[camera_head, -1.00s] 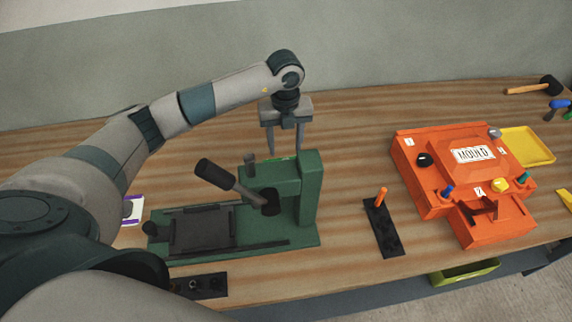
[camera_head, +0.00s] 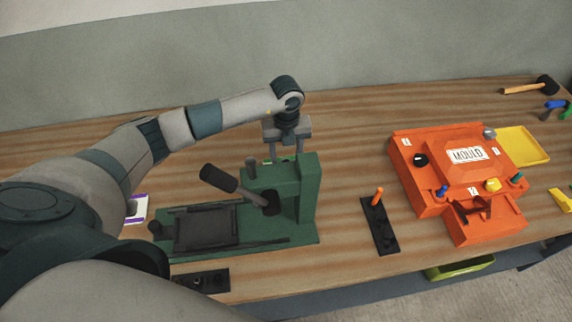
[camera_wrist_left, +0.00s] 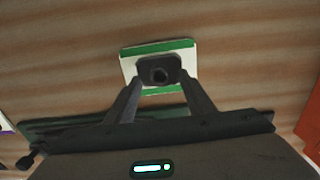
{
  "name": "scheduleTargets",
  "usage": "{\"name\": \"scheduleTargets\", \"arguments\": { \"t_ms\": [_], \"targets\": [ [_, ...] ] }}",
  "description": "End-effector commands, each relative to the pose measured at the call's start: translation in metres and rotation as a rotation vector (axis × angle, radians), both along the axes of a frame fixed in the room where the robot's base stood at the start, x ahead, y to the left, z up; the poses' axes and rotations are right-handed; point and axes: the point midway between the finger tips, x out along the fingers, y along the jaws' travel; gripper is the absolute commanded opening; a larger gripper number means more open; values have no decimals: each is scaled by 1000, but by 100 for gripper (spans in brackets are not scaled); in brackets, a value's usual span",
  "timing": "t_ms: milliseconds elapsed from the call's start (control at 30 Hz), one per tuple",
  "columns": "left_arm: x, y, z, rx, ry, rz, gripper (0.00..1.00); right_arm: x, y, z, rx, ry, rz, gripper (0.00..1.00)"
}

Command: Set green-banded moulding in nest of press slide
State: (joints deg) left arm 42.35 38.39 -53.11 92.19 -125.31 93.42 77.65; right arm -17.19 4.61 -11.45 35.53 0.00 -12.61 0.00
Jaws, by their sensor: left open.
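A dark moulding (camera_wrist_left: 158,70) with a round hole lies on a white, green-banded card (camera_wrist_left: 128,68) in the left wrist view. In the head view the green press hides the moulding. My left gripper (camera_head: 286,152) is behind the press, pointing down and open. In the wrist view its fingertips (camera_wrist_left: 161,84) are on either side of the moulding's near part; I cannot tell whether they touch it. The green press (camera_head: 308,190) stands in front, with its dark slide (camera_head: 207,228) out to the left and its lever (camera_head: 218,178) tilted up to the left. My right gripper is not in view.
The orange mould (camera_head: 463,175) stands to the right, with a black strip (camera_head: 378,228) bearing an orange peg beside it. A purple-edged card (camera_head: 138,209) lies left of the press. A yellow tray (camera_head: 530,145) and a hammer (camera_head: 528,88) are farther right. The back of the table is clear.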

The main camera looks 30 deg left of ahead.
Motion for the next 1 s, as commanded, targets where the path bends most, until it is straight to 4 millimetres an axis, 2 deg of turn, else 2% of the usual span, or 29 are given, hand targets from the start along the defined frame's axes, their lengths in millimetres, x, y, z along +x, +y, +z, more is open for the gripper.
{"name": "scheduleTargets", "arguments": {
  "t_ms": [33, 200, 667, 700, 900, 1000],
  "targets": [
    [-1, 0, -4, 1, 3, 1, 49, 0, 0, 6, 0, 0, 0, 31],
    [0, 0, -18, 0, 1, 0, 49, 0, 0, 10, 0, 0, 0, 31],
    [0, 0, -19, 1, -1, 0, 49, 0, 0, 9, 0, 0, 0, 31],
    [0, 0, -19, 1, -1, 0, 44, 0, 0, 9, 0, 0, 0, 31],
    [0, 0, -19, 1, -1, 0, 0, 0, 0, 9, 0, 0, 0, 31],
    [1, 1, -18, 1, -1, 0, 0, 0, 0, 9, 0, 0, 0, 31]
  ]
}}
